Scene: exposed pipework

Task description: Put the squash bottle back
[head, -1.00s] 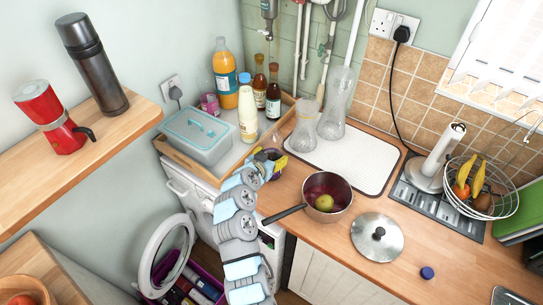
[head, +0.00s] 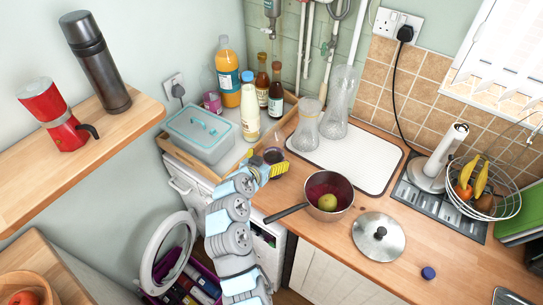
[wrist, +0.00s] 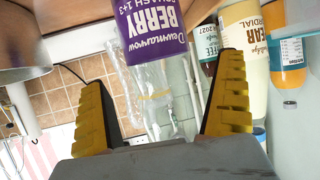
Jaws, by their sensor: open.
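The squash bottle, with a purple label reading berry squash and a clear upper part, shows in the wrist view (wrist: 155,25) between and beyond my fingers. Its label text is upside down in that picture. In the head view, a clear and dark purple shape (head: 273,154) at the worktop's left end appears to be this bottle. My gripper (head: 265,164) is just below and left of it. In the wrist view my gripper (wrist: 165,95) is open, its yellow ridged fingers apart, with gaps beside the bottle. I cannot tell whether the bottle's base rests on the worktop.
A wooden tray (head: 176,155) holds a lidded box (head: 200,135), an orange bottle (head: 228,75), a cream bottle (head: 249,110) and dark bottles. A saucepan (head: 329,197) stands right of my gripper. Glass carafes (head: 306,125) stand behind on a white mat (head: 368,160).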

